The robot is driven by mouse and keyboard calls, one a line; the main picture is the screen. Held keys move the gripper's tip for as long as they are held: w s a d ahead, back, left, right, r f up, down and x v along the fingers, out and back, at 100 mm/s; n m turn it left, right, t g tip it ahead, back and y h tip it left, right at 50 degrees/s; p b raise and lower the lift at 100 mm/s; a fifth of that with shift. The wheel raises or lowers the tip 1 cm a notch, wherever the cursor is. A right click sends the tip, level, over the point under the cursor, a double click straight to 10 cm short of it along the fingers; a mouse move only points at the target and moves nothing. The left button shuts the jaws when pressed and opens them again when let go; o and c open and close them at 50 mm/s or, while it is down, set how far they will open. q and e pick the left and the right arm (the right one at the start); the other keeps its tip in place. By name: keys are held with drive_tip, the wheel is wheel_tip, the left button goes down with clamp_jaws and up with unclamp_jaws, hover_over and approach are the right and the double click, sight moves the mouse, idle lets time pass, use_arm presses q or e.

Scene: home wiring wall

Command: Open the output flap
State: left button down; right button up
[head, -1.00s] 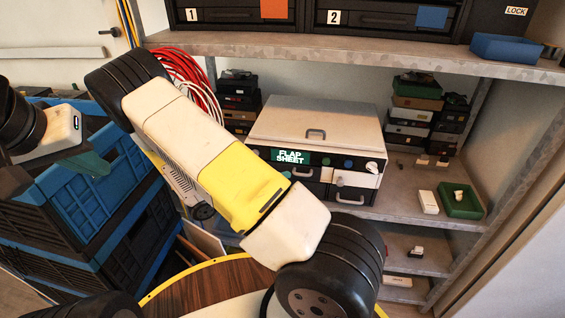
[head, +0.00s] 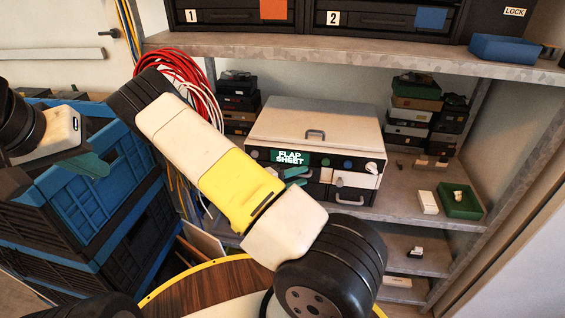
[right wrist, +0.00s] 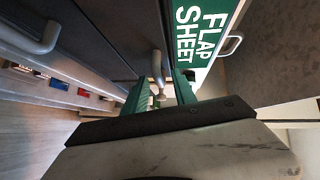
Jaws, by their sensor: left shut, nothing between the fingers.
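The machine (head: 314,122) is a grey-lidded box on the middle shelf, with a green "FLAP SHEET" label (head: 289,157) on its dark front. Below the label are dark front panels (head: 313,190) with bar handles; I cannot tell which is the output flap. My right gripper (head: 297,174) is at the front, just below the label. In the right wrist view its teal fingers (right wrist: 159,88) are apart, with a metal bar handle (right wrist: 157,66) at or just beyond the gap; contact is unclear. My left gripper (head: 86,165) is shut and empty, in front of the blue crates.
Blue and black crates (head: 85,190) are stacked at the left. Stacked boxes (head: 415,110) stand right of the machine, with a green tray (head: 459,202) and a white block (head: 428,202) on the shelf. A metal shelf edge (head: 350,50) runs above. A round wooden tabletop (head: 205,285) is below.

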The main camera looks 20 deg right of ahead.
clamp_jaws()
drive_tip(key=shift+s+f, duration=0.1)
wheel_tip(320, 180, down, 8)
drive_tip(key=s+m+h, duration=0.1)
drive_tip(key=m+h, duration=0.4)
drive_tip(key=m, duration=0.1)
drive_tip(key=shift+s+a, duration=0.15)
drive_tip(key=shift+a, duration=0.25)
idle(0.5)
drive_tip(key=shift+d+f, duration=0.1)
drive_tip(key=shift+f, duration=0.2)
idle(0.4)
